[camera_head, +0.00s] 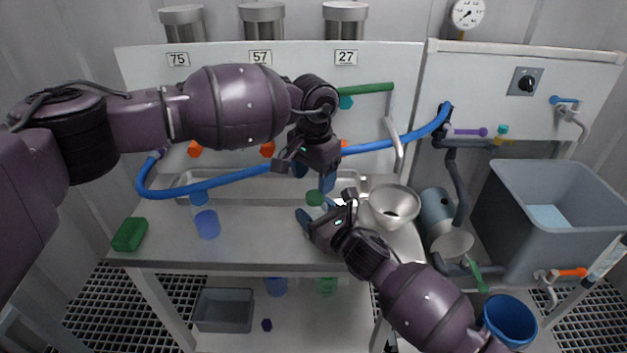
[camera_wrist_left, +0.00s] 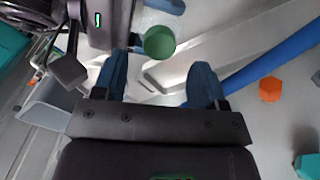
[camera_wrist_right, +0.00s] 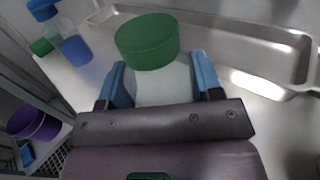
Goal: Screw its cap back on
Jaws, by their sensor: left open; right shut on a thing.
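A pale bottle (camera_wrist_right: 162,85) with a green cap (camera_wrist_right: 147,41) stands between the fingers of my right gripper (camera_wrist_right: 160,72), which is shut on it. The cap sits on top of the bottle; I cannot tell how tightly. In the head view the cap (camera_head: 314,198) shows between my two grippers, and my right gripper (camera_head: 318,212) is low over the bench. My left gripper (camera_head: 312,178) is open and empty, just above the cap, pointing down. In the left wrist view the cap (camera_wrist_left: 158,42) lies beyond the open fingertips of my left gripper (camera_wrist_left: 160,65), apart from them.
A blue bottle (camera_head: 207,224) and a green block (camera_head: 130,234) stand on the bench's left. A metal tray (camera_head: 245,187) lies behind. A metal funnel (camera_head: 394,205) is close right of my right gripper. A blue pipe (camera_head: 215,184) crosses behind my left gripper.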

